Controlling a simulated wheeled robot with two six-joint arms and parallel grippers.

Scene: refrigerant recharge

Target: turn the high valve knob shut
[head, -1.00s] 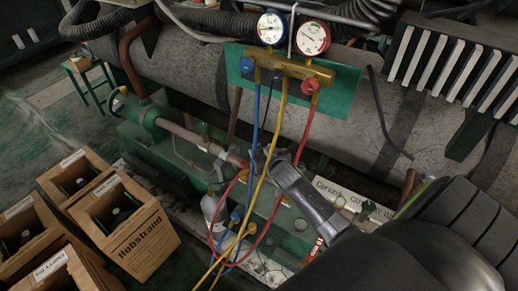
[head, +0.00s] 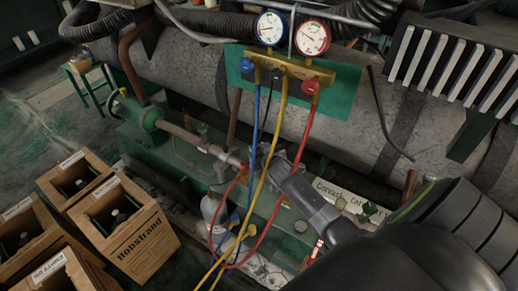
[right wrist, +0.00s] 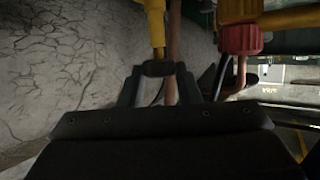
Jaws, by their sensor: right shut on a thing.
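In the head view the gauge manifold carries a red knob (head: 310,87) at its right, a blue knob (head: 246,66) at its left and a dark knob (head: 277,77) between. My right gripper (head: 281,165) reaches in from the lower right, below the manifold in the picture, beside the yellow hose (head: 270,150). In the right wrist view its fingers (right wrist: 157,84) are shut on a small dark part (right wrist: 157,68), below a yellow fitting (right wrist: 155,22). I cannot tell whether this part is the high valve knob. A red knob (right wrist: 240,38) shows to the right there. My left gripper is out of view.
Two gauges (head: 271,28) and (head: 312,38) stand above the manifold. Blue, yellow and red (head: 288,185) hoses hang down close to my right gripper. Cardboard boxes (head: 140,243) stand at the lower left. A large grey tank (head: 190,65) lies behind.

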